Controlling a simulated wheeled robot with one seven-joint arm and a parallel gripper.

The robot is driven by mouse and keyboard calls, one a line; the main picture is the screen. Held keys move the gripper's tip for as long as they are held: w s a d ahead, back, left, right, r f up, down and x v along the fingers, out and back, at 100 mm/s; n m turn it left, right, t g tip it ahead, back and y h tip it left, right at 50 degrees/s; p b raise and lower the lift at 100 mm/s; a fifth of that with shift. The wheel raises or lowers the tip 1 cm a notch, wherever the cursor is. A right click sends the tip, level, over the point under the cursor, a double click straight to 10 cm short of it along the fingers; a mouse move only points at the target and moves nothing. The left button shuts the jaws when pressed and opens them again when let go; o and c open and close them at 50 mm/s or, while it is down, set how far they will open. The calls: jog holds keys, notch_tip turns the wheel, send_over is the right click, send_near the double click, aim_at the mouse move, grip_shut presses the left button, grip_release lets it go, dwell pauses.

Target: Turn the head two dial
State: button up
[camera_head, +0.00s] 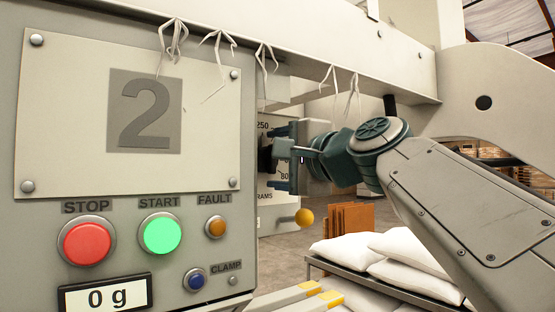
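The head two panel (230,110) fills the left of the view, with a large "2" plate on its front. Beyond its right edge is a pale dial face (263,213) with "250", "80" and part of "GRAMS" showing. A black dial knob (265,156) sits on that face, partly cut off by the panel edge. The fingers are spread apart. I cannot tell whether they touch the knob.
A red STOP button (86,242), a lit green START button (162,234) and a "0 g" display (105,296) are on the panel. A yellow ball-ended lever (304,217) is below my gripper. A beam (330,50) runs overhead.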

jog(key=shift+s, duration=0.1)
jog(key=b+v, duration=0.4)
jog(key=v, duration=0.9)
jog(key=shift+s+d, duration=0.25)
